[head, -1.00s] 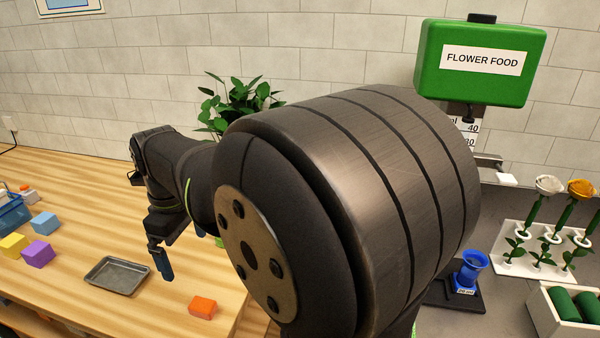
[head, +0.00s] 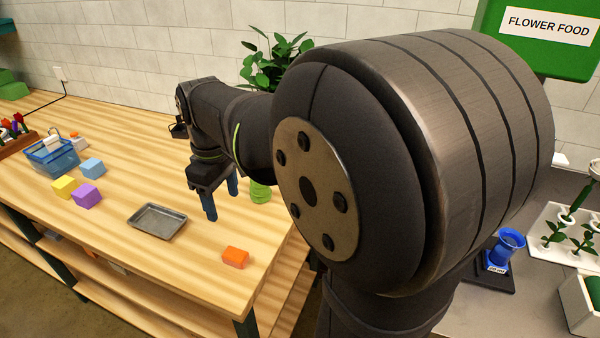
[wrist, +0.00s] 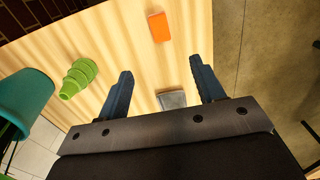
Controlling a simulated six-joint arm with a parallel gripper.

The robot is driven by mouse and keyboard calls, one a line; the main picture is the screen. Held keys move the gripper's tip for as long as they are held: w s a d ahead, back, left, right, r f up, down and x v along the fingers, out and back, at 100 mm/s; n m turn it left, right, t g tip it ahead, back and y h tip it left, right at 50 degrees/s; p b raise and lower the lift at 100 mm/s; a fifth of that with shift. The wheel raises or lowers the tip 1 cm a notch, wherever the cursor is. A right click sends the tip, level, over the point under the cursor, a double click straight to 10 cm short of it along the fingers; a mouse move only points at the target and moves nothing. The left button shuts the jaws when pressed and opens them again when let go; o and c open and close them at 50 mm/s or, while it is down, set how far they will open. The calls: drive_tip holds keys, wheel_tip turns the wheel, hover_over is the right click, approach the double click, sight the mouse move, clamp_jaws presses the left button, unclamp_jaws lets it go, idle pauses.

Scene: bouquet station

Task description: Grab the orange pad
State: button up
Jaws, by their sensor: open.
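The orange pad (head: 235,257) is a small block lying on the wooden table near its front right corner in the head view. In the wrist view the orange pad (wrist: 159,27) lies beyond the fingertips, between their lines and apart from them. My gripper (head: 221,202) has blue fingers pointing down above the table, behind and left of the pad. In the wrist view my gripper (wrist: 158,75) is open, with nothing between its fingers.
A grey metal tray (head: 157,222) lies left of the pad. Purple (head: 86,196), yellow (head: 64,186) and blue (head: 92,168) blocks sit farther left near a blue basket (head: 52,157). A green ribbed object (wrist: 78,78) stands near my gripper. The table around the pad is clear.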

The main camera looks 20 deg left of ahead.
sight(235, 253)
wheel_tip(235, 253, down, 18)
drive_tip(key=shift+f, duration=0.1)
drive_tip(key=c, duration=1.1)
drive_tip(key=shift+o, duration=0.2)
